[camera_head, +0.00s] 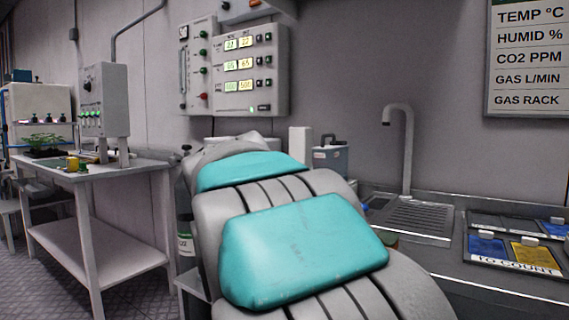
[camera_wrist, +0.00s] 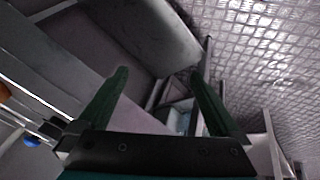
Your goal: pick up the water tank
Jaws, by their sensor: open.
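A grey tank with a dark top handle (camera_head: 330,160), which looks like the water tank, stands at the back by the wall in the head view. It is left of the sink, and my arm hides its lower part. My gripper (camera_wrist: 158,72) shows in the wrist view with its two dark green fingers spread apart and nothing between them. My gripper is not visible in the head view. I cannot make out the tank for certain in the wrist view.
A sink with a tall grey tap (camera_head: 406,150) is right of the tank. Trays with blue and yellow cards (camera_head: 530,254) lie on the right counter. A white table (camera_head: 110,176) with a plant stands left. A gas cylinder (camera_head: 184,220) stands beside my arm. Patterned floor (camera_wrist: 265,60) shows in the wrist view.

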